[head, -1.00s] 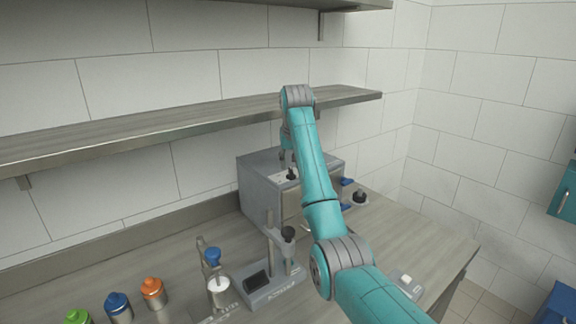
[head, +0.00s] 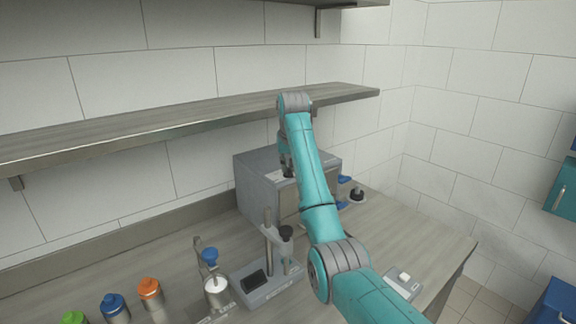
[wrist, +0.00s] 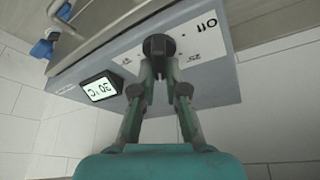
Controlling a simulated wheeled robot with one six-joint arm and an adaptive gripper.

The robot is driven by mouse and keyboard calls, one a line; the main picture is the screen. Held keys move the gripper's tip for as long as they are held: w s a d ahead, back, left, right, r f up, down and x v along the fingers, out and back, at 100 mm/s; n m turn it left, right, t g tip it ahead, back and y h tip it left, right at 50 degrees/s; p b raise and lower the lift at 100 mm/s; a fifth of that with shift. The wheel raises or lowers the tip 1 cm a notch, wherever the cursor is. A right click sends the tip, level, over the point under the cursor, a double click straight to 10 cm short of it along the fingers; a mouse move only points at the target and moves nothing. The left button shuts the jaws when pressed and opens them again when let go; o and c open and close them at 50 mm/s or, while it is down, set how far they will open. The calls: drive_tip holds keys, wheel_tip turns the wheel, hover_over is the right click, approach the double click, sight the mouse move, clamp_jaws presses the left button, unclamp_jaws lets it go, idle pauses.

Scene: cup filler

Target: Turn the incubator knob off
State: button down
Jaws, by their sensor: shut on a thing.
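The incubator (head: 256,190) is a grey box at the back of the bench, below the shelf. In the wrist view its grey panel (wrist: 220,72) appears upside down, with a lit display (wrist: 101,88) reading 30 °C, "Off" and "25" marks, and another mark too small to read. The black knob (wrist: 158,44) sits on this panel. My gripper (wrist: 159,72) is shut on the knob's ridge, with a finger on each side. The ridge runs down between the fingers in this view, and its lower part is partly hidden.
A shelf (head: 200,115) runs above the incubator near my arm. A device with a post (head: 268,283), a holder with a blue knob (head: 210,256) and bottles with orange (head: 149,289), blue and green caps stand in front. A small white-topped device (head: 402,281) is at right.

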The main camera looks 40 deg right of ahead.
drive_tip(key=n+y, duration=0.1)
drive_tip(key=n, duration=0.3)
drive_tip(key=shift+a+n+y, duration=0.1)
drive_tip(key=shift+n+y, duration=0.3)
drive_tip(key=n+y, duration=0.1)
drive_tip(key=n, duration=0.1)
drive_tip(key=n+y, duration=0.1)
drive_tip(key=n, duration=0.2)
drive_tip(key=shift+a, duration=0.2)
drive_tip(key=n+y, duration=0.1)
drive_tip(key=n, duration=0.2)
drive_tip(key=n+g, duration=0.1)
drive_tip(key=n, duration=0.2)
drive_tip(key=shift+s+a+y, duration=0.15)
drive_tip(key=shift+y, duration=0.25)
drive_tip(key=shift+s+a+n+g+y, duration=0.1)
drive_tip(key=shift+n+g+y, duration=0.3)
drive_tip(key=shift+n, duration=0.85)
drive_tip(key=shift+s+n+g+y, duration=0.1)
drive_tip(key=shift+n+g, duration=0.5)
drive_tip(key=shift+n, duration=0.65)
drive_tip(key=c, duration=1.2)
unclamp_jaws()
